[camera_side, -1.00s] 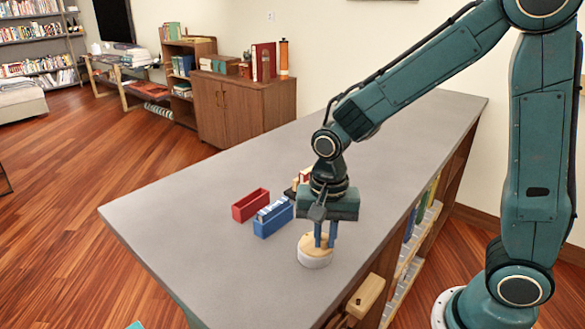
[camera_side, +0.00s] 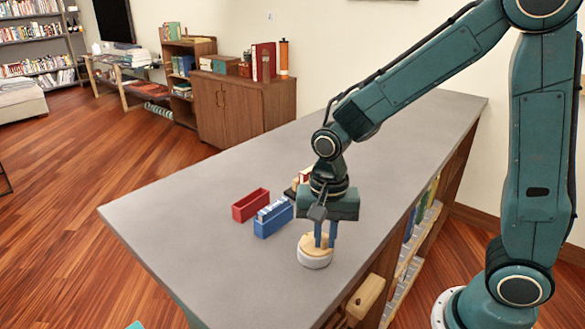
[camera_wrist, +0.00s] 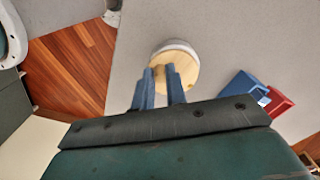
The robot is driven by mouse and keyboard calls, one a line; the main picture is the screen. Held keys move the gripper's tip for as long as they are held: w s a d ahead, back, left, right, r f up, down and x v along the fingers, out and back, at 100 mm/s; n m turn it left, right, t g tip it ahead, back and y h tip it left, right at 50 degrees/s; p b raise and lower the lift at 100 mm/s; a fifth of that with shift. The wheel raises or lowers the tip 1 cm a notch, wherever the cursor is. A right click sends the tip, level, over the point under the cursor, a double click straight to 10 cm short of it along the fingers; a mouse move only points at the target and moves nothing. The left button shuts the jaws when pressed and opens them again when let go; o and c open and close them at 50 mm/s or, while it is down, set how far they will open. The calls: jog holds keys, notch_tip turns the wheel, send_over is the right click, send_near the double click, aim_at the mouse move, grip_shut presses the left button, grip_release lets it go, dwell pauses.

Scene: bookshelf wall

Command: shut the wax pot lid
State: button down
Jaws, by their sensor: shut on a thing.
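The wax pot (camera_side: 315,262) is a low, pale round pot standing on the grey counter. Its round, light wooden lid (camera_side: 309,245) lies on top of it. In the wrist view the lid (camera_wrist: 184,66) covers most of the pot, and a pale rim of the pot (camera_wrist: 176,44) shows along the far edge. My gripper (camera_side: 325,243) points down over the lid, with its blue fingers at the lid's top. It is shut on the lid; the part between the fingers (camera_wrist: 162,74) is mostly hidden. I cannot tell whether the lid is fully seated.
A blue box (camera_side: 273,222) with pale items in it and a red open box (camera_side: 250,205) stand left of the pot. A small dark and red object (camera_side: 297,184) sits partly hidden behind my gripper. The counter's (camera_side: 190,225) left part is clear.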

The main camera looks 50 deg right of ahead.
aim_at(324, 239)
jog(key=c, duration=1.4)
grip_release()
notch_tip(324, 239, up, 14)
jog(key=shift+f, duration=0.1)
jog(key=c, duration=0.7)
jog(key=shift+w+d+f, duration=0.15)
jog(key=shift+w+d, duration=0.1)
jog(key=shift+w, duration=0.25)
grip_shut()
jog(key=w+d+f+g+y, duration=0.2)
jog(key=w+d, duration=0.3)
jog(key=d, duration=0.3)
jog(key=shift+w+d+f+g+y, duration=0.15)
jog(key=shift+d+f+g+y, duration=0.2)
jog(key=shift+f+y, duration=0.5)
